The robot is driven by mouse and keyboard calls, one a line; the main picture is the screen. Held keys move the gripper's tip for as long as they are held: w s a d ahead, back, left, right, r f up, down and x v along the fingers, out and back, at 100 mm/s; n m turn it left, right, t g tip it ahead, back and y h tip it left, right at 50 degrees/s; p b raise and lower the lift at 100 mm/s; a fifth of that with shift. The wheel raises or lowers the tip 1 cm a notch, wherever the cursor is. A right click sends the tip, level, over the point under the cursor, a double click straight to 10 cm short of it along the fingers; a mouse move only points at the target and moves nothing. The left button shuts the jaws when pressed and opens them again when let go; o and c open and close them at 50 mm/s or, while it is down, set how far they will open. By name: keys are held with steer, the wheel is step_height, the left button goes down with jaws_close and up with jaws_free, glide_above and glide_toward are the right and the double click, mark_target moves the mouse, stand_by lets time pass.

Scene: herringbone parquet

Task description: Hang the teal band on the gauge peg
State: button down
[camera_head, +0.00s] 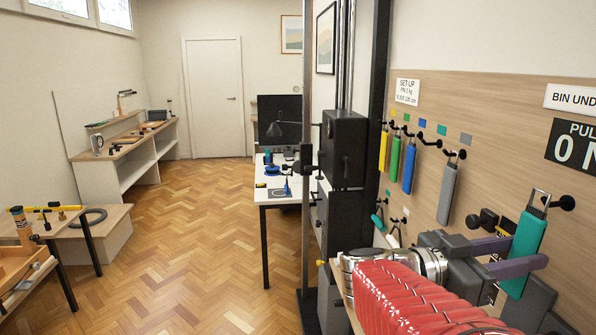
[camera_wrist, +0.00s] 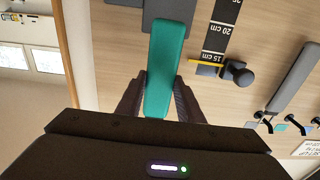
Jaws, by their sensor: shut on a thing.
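The teal band (camera_head: 525,250) hangs upright in front of the wood panel at the right of the head view, with a metal loop (camera_head: 541,191) at its top. My gripper (camera_head: 519,254) is shut on the band at about its middle, a finger on each side. The wrist view also shows the teal band (camera_wrist: 170,50) between my fingers. A black peg (camera_head: 567,203), under the "PULL 0 N" display (camera_head: 574,146), is right beside the loop. I cannot tell whether the loop is around the peg or only in front of it.
Yellow (camera_head: 383,150), green, blue and grey (camera_head: 447,193) bands hang on pegs to the left. A black knob (camera_head: 488,219) sits left of the teal band; the wrist view shows a centimetre scale (camera_wrist: 221,30) beside it. Smaller bands hang lower left. The parquet (camera_head: 210,230) is clear.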

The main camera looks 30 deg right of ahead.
steer(key=shift+x, duration=1.05)
stand_by(0.9)
steer(key=shift+s+d+f, duration=0.2)
steer(key=shift+d+f, duration=0.3)
stand_by(0.6)
steer(key=shift+d+f, duration=0.15)
steer(key=shift+f, duration=0.2)
stand_by(1.3)
steer(key=c, duration=1.2)
jaws_free()
steer(key=shift+o, duration=0.2)
steer(key=v, duration=1.3)
steer(key=shift+a, duration=0.4)
